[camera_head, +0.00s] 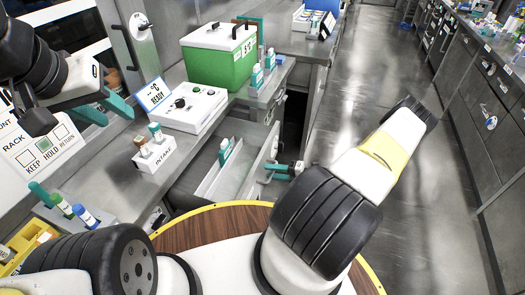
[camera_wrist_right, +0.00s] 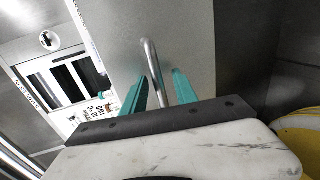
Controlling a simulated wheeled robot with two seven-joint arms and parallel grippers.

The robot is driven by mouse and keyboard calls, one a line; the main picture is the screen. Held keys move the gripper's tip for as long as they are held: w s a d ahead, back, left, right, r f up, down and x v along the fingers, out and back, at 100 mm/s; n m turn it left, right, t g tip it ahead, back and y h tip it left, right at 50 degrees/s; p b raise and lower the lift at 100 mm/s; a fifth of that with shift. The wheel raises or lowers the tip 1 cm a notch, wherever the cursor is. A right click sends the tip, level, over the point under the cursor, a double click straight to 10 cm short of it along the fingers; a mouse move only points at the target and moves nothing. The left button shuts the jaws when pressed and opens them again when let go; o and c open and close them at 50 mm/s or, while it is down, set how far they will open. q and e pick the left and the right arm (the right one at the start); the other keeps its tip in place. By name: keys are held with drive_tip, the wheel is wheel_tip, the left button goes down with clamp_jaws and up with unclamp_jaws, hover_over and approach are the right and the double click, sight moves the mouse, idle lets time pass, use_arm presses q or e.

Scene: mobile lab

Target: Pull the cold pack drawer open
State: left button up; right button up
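The grey drawer (camera_head: 243,178) under the counter stands partly open in the head view, with a white, teal-capped bottle (camera_head: 225,150) inside. My right gripper (camera_head: 281,170) is at its front. In the right wrist view, a bent metal handle (camera_wrist_right: 152,62) stands out from the drawer front (camera_wrist_right: 190,45). The teal fingers of my right gripper (camera_wrist_right: 160,88) stand on both sides of the handle, with a visible gap between them. My left gripper (camera_head: 106,109) is above the counter at the left, its teal fingers apart and nothing between them.
A green cold box (camera_head: 218,65) with a white lid, a white READY device (camera_head: 190,107) and an INTAKE rack (camera_head: 155,156) stand on the counter. A round wooden-topped surface (camera_head: 200,228) lies in front of the drawer. The aisle floor (camera_head: 362,75) at right is clear.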

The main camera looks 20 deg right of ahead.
drive_tip(key=v, duration=0.7)
drive_tip(key=shift+s+d, duration=0.2)
drive_tip(key=shift+d, duration=0.15)
drive_tip(key=a+r+n+g+h, duration=0.2)
drive_tip(key=a+r+n+g, duration=0.1)
drive_tip(key=r+n, duration=0.6)
drive_tip(key=a+r+n+g+h, duration=0.1)
drive_tip(key=a+r+n+g, duration=0.2)
drive_tip(key=r+n, duration=0.55)
drive_tip(key=a+r+n+g+h, duration=0.25)
drive_tip(key=r+n, duration=0.35)
drive_tip(key=r, duration=0.5)
drive_tip(key=s+a+r+n+t+h, duration=0.2)
drive_tip(key=s+a+r+n, duration=0.1)
drive_tip(key=s+r+n, duration=0.4)
drive_tip(key=s+a+r+n+t+h, duration=0.3)
drive_tip(key=s+r+n, duration=0.5)
drive_tip(key=r+n, duration=0.4)
drive_tip(key=shift+a+r+n, duration=0.2)
drive_tip(key=shift+a+n, duration=0.2)
drive_tip(key=shift+n, duration=0.35)
